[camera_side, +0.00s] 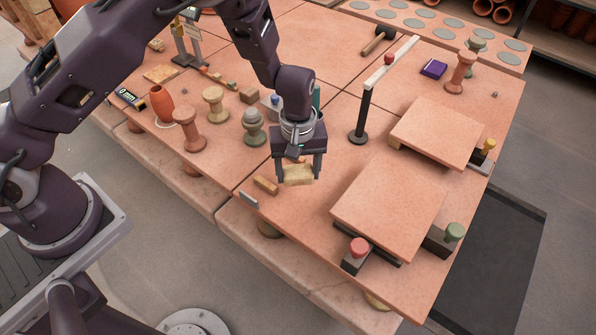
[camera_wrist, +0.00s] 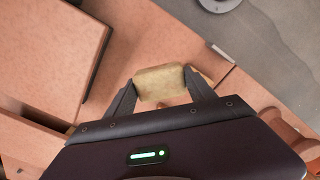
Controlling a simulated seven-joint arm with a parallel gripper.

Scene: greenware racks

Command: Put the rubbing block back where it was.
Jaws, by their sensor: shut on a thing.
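A pale yellow block (camera_side: 298,174), which I take for the rubbing block, is held between the two fingers of my gripper (camera_side: 297,179). In the wrist view the same block (camera_wrist: 162,83) sits across the fingertips of my gripper (camera_wrist: 162,88), with a finger at each end. It is over the near part of the tiled table, low down; I cannot tell whether it touches the surface. A small orange-brown block (camera_side: 265,185) lies on the table just left of my gripper.
A large square slab (camera_side: 390,207) lies raised to the right, with a red-topped post (camera_side: 358,250) at its near corner. A black post with a pale bar (camera_side: 363,110) stands behind. A grey-green turned piece (camera_side: 254,127) stands to the left. Bare table lies between gripper and slab.

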